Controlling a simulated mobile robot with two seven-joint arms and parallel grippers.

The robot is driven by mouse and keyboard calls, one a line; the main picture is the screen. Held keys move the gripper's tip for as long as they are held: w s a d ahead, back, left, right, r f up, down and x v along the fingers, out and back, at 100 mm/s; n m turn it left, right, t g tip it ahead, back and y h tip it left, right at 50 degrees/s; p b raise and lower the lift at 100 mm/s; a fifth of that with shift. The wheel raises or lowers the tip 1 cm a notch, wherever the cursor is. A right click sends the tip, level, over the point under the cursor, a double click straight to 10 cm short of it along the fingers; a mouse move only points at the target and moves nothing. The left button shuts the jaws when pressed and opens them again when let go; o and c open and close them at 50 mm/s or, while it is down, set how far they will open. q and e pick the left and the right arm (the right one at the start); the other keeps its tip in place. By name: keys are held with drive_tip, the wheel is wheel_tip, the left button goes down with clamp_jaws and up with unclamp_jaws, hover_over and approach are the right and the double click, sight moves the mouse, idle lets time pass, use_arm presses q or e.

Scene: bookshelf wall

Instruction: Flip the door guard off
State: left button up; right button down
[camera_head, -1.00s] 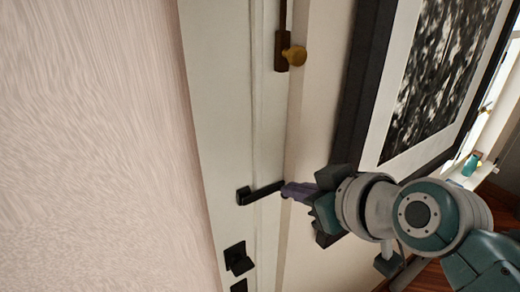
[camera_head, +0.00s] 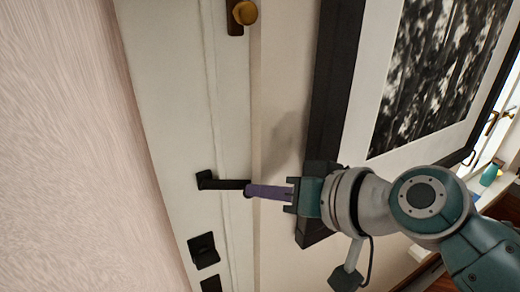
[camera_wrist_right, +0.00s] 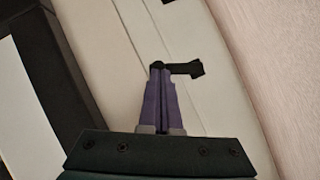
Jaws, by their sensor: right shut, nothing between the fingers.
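The door guard (camera_head: 226,184) is a dark bar on the white door (camera_head: 165,95), reaching from a small mount at its left end toward the frame. It also shows in the right wrist view (camera_wrist_right: 183,68), just beyond my fingertips. My right gripper (camera_head: 250,190) is shut and empty, its purple fingers together. The fingertips (camera_wrist_right: 158,72) are at the bar's right end, touching or very near it; I cannot tell which. My left gripper is not in view.
A brass knob (camera_head: 245,13) on a dark plate is at the top. Below the guard are black door fittings (camera_head: 203,250). A large dark-framed picture (camera_head: 335,95) hangs on the wall close beside my right gripper. A pale textured wall (camera_head: 60,150) fills the left.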

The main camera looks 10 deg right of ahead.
wheel_tip(320, 180, down, 3)
drive_tip(key=b, duration=0.3)
drive_tip(key=shift+r+m+y, duration=0.2)
drive_tip(key=shift+m+y, duration=0.1)
drive_tip(key=shift+y, duration=0.1)
drive_tip(key=a+m+y+b, duration=0.1)
drive_tip(key=b, duration=0.2)
drive_tip(key=f+m+y+b, duration=0.1)
drive_tip(key=m+b, duration=0.1)
drive_tip(key=b, duration=0.2)
drive_tip(key=a+f+m+y+b, duration=0.1)
drive_tip(key=m+y+b, duration=0.1)
drive_tip(key=b, duration=0.2)
drive_tip(key=shift+s+a+f, duration=0.15)
drive_tip(key=shift+s+a, duration=0.2)
drive_tip(key=shift+s, duration=0.05)
drive_tip(key=shift+d, duration=0.1)
